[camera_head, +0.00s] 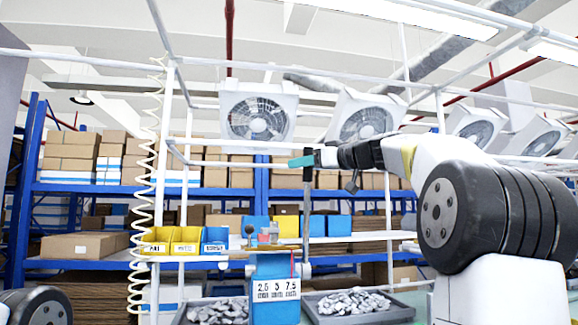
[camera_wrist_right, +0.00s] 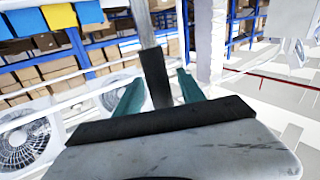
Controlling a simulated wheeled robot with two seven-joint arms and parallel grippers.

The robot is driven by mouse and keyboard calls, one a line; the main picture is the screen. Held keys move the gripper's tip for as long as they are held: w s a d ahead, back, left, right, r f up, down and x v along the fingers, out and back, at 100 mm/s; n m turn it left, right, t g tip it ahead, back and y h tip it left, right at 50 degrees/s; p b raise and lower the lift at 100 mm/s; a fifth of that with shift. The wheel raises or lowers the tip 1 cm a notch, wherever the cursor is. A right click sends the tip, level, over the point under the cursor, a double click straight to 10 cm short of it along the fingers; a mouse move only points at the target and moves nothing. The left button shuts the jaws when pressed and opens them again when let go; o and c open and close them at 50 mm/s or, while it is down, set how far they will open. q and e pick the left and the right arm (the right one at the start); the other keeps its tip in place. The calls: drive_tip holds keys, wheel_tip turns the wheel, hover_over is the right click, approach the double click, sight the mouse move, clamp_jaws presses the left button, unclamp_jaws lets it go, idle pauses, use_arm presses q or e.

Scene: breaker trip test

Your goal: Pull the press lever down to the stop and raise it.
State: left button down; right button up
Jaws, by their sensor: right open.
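The press lever (camera_head: 307,205) is a grey rod standing nearly upright at the right side of the blue press (camera_head: 265,270), with a dark grip at its top. My right gripper (camera_head: 303,161) reaches in from the right at the height of this grip. In the right wrist view the dark grip of the lever (camera_wrist_right: 156,77) stands between the two teal fingers of my right gripper (camera_wrist_right: 158,90). The fingers are open, with a gap visible on either side of the grip. My left gripper is out of view.
Grey trays of metal parts stand left (camera_head: 215,311) and right (camera_head: 355,304) of the press. Yellow and blue bins (camera_head: 187,241) sit behind it. A white coiled hose (camera_head: 143,190) hangs at the left. Shelves with boxes fill the background.

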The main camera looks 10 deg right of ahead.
drive_tip(key=shift+x, duration=0.85)
clamp_jaws()
idle(0.8)
